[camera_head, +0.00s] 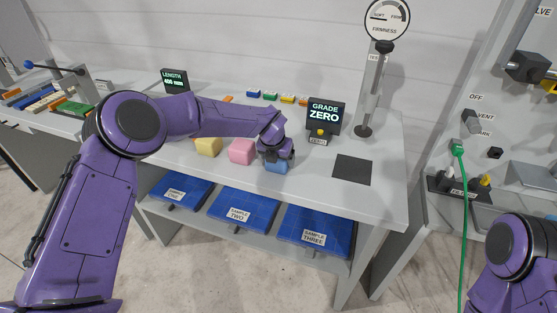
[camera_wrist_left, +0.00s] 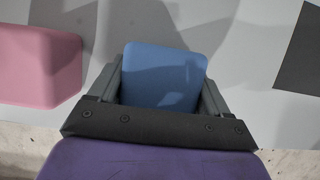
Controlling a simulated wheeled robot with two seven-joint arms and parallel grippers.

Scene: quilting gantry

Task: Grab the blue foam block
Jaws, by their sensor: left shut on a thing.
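The blue foam block (camera_head: 276,167) is at the front edge of the bench, right of the other foam blocks. My left gripper (camera_head: 277,155) comes over it from above and is shut on it. In the left wrist view the blue foam block (camera_wrist_left: 163,77) sits between the two fingers of the left gripper (camera_wrist_left: 160,95), one finger against each side. Whether the block touches the bench top cannot be told. My right arm shows at the lower right of the head view, but its gripper is out of the picture.
A pink block (camera_head: 242,150) lies just left, also in the wrist view (camera_wrist_left: 38,65), with a yellow block (camera_head: 208,146) beyond. A dark square pad (camera_head: 352,169) lies right. The grade display (camera_head: 325,116) and firmness gauge stand (camera_head: 372,95) are behind. Blue trays (camera_head: 243,209) sit below.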

